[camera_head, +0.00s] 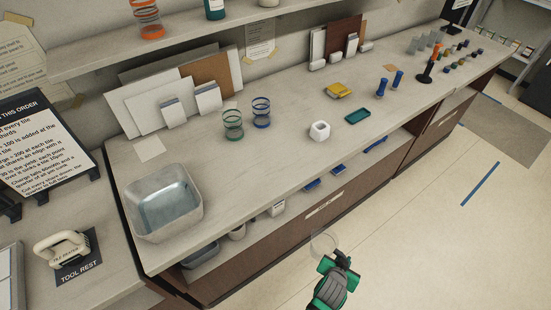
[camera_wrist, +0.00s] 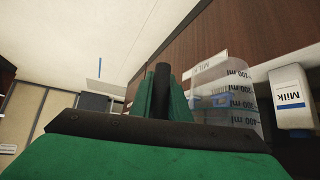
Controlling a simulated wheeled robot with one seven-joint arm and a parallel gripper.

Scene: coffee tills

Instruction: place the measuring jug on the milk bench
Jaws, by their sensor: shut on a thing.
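The measuring jug (camera_wrist: 222,100) is clear with black ml marks and lies to the right of the jaws in the wrist view. In the head view it shows faintly as a clear round rim (camera_head: 322,243) by the jaw tips. My gripper (camera_head: 337,263), green and grey, is shut on it; it also shows in the wrist view (camera_wrist: 160,90). The jug is held in the air over the aisle, in front of and apart from the bench. The long bench (camera_head: 290,165) has a pale worktop and a dark wooden front. A label on that front (camera_wrist: 207,66) seems to read MILK.
A grey bin (camera_head: 162,203) stands at the worktop's left end. Striped cups (camera_head: 233,125), a white pot (camera_head: 319,131) and a teal tray (camera_head: 358,117) stand farther along. Bare worktop lies between the bin and the pot. A milk carton (camera_wrist: 290,95) is near the jug in the wrist view.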

